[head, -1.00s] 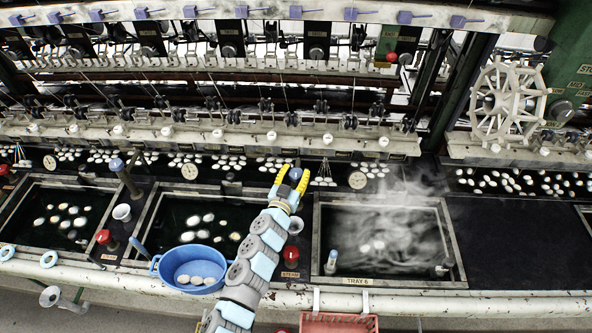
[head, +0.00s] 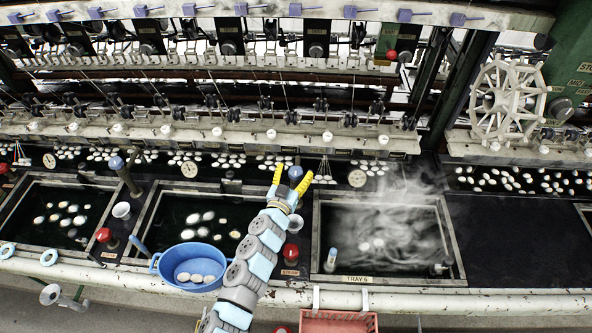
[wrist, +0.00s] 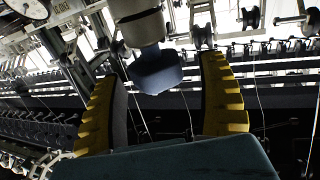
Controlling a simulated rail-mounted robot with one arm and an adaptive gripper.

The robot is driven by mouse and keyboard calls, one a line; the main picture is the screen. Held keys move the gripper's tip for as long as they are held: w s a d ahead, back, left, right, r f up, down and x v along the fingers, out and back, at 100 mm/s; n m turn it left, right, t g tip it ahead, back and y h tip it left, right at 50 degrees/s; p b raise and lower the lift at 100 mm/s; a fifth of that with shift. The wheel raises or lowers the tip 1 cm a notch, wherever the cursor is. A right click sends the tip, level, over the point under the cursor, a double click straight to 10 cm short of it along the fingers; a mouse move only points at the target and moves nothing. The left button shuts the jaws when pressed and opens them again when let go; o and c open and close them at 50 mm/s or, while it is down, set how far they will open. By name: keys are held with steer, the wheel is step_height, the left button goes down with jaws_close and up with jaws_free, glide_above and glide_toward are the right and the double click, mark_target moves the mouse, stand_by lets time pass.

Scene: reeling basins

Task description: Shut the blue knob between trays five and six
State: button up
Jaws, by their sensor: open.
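The blue knob (head: 295,173) stands between the steaming tray 6 (head: 322,240) and the tray to its left (head: 150,222). My gripper (head: 293,177) is at the knob, its yellow fingers open on either side of it. In the wrist view the knob (wrist: 157,72) hangs between the two yellow fingertips of my gripper (wrist: 165,85), with a visible gap to the right finger and a smaller one to the left. I cannot see contact. The knob's stem is mostly hidden behind my gripper in the head view.
A blue basin (head: 192,267) with cocoons sits at the front left of my arm. Red knobs (head: 290,252) and (head: 104,235) stand near the front. Another blue knob (head: 116,164) stands further left. A red basket (head: 338,322) hangs in front of tray 6. Machine rails lie behind.

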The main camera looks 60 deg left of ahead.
steer(key=v, duration=1.1)
steer(key=shift+s, duration=0.1)
stand_by(0.4)
